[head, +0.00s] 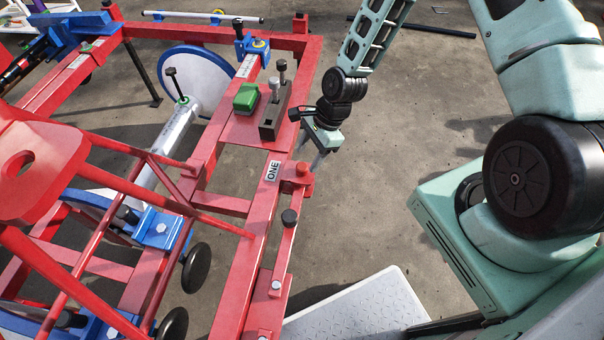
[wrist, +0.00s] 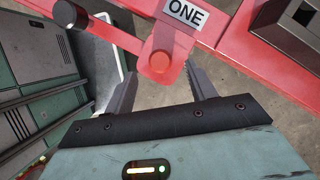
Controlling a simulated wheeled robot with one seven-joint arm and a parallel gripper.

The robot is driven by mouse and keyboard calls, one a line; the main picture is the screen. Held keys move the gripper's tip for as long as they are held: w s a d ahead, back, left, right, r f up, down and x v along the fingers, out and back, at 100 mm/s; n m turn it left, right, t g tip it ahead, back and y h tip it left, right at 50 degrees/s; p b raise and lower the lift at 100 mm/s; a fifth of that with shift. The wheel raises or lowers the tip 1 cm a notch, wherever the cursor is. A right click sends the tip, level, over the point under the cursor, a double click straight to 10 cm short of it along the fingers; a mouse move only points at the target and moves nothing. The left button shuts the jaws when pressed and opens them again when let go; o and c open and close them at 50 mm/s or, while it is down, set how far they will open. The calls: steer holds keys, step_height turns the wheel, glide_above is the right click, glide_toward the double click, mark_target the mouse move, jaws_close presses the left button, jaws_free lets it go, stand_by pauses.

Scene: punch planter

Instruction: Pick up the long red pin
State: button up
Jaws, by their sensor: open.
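In the wrist view the red pin (wrist: 159,62) shows end-on between and just beyond my fingertips. Its length is hidden, so I cannot tell how far it runs into the rail. My gripper (head: 310,155) is open and empty, with its fingers pointing down toward the pin from the right side of the rail. In the wrist view my gripper (wrist: 160,82) has one finger on each side of the pin, with no clear contact.
The red frame (head: 240,280) fills the left. A dark block with upright pins (head: 272,118) and a green block (head: 246,98) sit on the rail. A black-capped pin (head: 289,217) stands nearby. A grey plate (head: 360,305) is at the bottom.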

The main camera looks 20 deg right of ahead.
mark_target(303, 166)
steer(key=x, duration=0.3)
steer(key=shift+f, duration=0.1)
steer(key=shift+c, duration=0.4)
jaws_close()
